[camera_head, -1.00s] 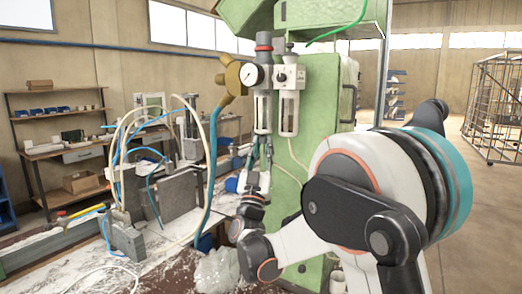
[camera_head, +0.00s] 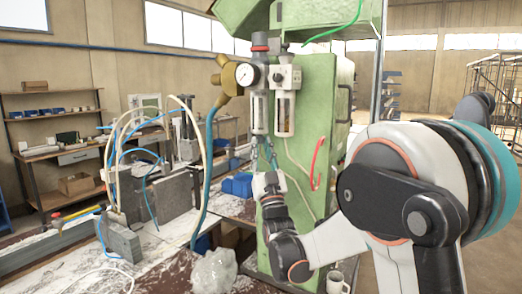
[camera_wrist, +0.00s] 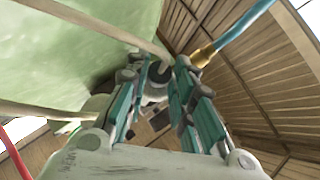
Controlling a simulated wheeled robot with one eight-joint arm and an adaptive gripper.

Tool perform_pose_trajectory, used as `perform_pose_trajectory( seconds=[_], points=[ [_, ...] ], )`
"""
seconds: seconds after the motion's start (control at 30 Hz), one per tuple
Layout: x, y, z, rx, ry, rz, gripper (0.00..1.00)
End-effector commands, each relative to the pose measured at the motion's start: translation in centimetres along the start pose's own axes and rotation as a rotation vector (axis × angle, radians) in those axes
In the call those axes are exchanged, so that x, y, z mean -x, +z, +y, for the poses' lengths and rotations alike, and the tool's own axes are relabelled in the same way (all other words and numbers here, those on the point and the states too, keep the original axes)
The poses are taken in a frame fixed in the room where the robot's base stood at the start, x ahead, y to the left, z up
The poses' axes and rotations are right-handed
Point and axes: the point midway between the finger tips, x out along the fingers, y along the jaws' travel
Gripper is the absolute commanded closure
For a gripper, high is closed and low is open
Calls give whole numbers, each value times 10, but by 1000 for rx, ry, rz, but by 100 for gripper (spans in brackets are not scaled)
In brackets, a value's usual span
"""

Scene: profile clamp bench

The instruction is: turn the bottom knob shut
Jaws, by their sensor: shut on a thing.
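The filter regulator (camera_head: 260,90) hangs on the green machine column, with a red-ringed top, a round gauge (camera_head: 246,73) and a clear bowl. My gripper (camera_head: 263,150) points up from below at the underside of this bowl. In the wrist view its teal-padded fingers (camera_wrist: 163,72) stand on either side of a dark round bottom knob (camera_wrist: 156,71) and are shut on it. The fingers partly hide the knob, and its turn angle cannot be told. In the head view the knob is too small and covered to make out.
A second bowl unit (camera_head: 285,100) hangs close on the right. A red hose (camera_head: 317,165) hooks down the green column (camera_head: 310,130). A brass fitting (camera_head: 228,80) with a blue hose (camera_head: 208,150) is on the left. A crumpled clear bag (camera_head: 214,270) and white mug (camera_head: 336,282) are below.

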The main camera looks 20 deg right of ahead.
Motion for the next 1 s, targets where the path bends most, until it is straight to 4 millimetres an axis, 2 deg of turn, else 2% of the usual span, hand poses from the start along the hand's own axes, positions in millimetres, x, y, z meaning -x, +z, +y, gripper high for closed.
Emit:
perform_pose_trajectory(
  seconds=[0.27,0.3,0.37,0.77,0.87,1.0],
  points=[
    [-1,0,0,0,0,2,100],
    [-1,0,0,0,0,2,71],
    [-1,0,0,0,0,2,57],
    [2,0,0,0,1,1,57],
    [12,0,0,0,1,1,57],
    [36,0,0,0,1,1,57]
  ],
)
